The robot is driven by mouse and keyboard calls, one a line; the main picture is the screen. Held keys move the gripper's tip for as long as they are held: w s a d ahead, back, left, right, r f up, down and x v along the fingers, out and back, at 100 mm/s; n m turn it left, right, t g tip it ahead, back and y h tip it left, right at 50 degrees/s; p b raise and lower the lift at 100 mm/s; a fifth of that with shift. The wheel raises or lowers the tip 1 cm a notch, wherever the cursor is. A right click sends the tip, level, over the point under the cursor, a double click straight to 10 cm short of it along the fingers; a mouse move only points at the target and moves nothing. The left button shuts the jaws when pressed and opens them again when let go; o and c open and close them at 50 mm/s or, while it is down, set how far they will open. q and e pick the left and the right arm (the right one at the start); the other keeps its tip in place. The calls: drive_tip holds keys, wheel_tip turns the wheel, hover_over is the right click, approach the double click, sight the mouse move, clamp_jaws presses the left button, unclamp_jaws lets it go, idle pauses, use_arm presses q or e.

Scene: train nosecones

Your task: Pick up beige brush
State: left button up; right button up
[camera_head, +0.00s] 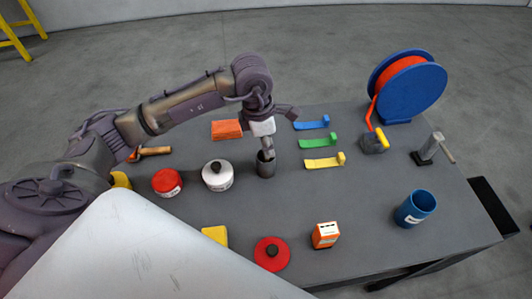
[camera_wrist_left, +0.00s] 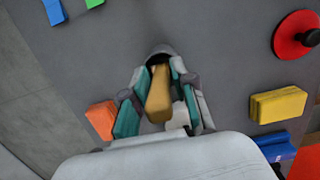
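The beige brush (camera_wrist_left: 158,98) shows in the left wrist view, its handle end pointing toward the camera. Its far end reaches toward the grey cup (camera_head: 266,167), whose dark rim shows behind it in the wrist view (camera_wrist_left: 163,51). My left gripper (camera_head: 267,148) points down right over this cup in the head view. In the wrist view its teal-padded fingers (camera_wrist_left: 160,73) lie on both sides of the brush, close to it. Whether they press on it is not clear. The brush's lower end is hidden. My right gripper is not in view.
Blue, green and yellow pieces (camera_head: 323,162) lie to the right, an orange block (camera_head: 226,130) behind. A blue cup (camera_head: 415,208) stands right.

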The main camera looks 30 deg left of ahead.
use_arm(q)
clamp_jaws()
drive_tip(key=shift+r, duration=0.1)
wheel_tip(320, 180, up, 10)
drive_tip(key=p, duration=0.5)
